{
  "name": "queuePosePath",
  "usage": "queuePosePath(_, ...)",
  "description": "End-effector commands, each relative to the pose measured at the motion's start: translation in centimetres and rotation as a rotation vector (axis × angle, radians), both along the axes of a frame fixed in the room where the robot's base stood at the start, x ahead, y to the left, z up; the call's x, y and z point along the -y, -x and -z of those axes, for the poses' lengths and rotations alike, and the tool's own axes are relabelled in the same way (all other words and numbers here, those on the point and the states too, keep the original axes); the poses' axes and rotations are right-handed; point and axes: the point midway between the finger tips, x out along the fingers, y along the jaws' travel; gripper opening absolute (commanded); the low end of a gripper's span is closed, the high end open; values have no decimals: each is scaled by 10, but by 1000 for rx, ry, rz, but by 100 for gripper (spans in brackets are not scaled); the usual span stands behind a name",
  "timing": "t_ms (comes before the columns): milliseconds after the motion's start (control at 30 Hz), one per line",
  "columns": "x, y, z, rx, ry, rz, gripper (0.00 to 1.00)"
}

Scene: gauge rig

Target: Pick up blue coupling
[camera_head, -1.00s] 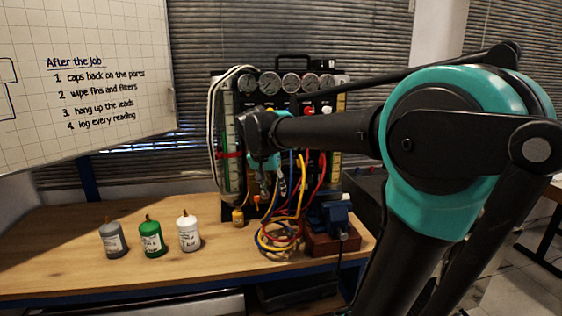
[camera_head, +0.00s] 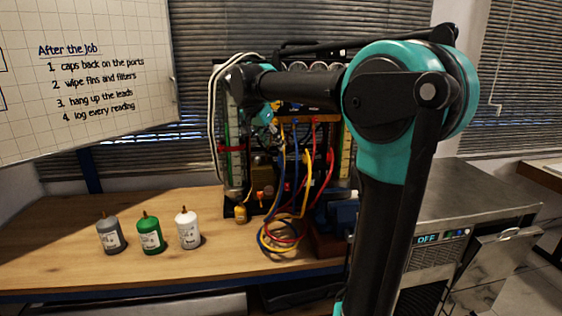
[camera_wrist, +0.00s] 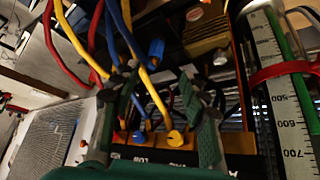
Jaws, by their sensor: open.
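A short blue cylindrical fitting, which looks like the blue coupling, shows in the wrist view (camera_wrist: 156,49) among the hoses, beyond the fingertips. In the head view, my gripper (camera_head: 274,118) is in front of the upper rig, mostly hidden by the wrist.
Red, blue and yellow hoses (camera_head: 307,170) hang before the gauge rig and coil on the bench (camera_head: 70,240). A graduated cylinder (camera_wrist: 289,110) stands close at right. Grey, green (camera_head: 150,236) and white bottles stand at left. A blue vise-like block (camera_head: 340,214) is at right.

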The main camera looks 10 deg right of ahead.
Motion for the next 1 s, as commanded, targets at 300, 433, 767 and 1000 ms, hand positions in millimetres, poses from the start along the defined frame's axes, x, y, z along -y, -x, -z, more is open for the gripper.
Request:
queuePosePath(300,13,-12,27,0,0,0,44)
queuePosePath(433,19,-13,38,0,0,0,44)
queuePosePath(767,35,-24,71,-1,1,0,44)
queuePosePath(1000,35,-24,72,0,0,-1,44)
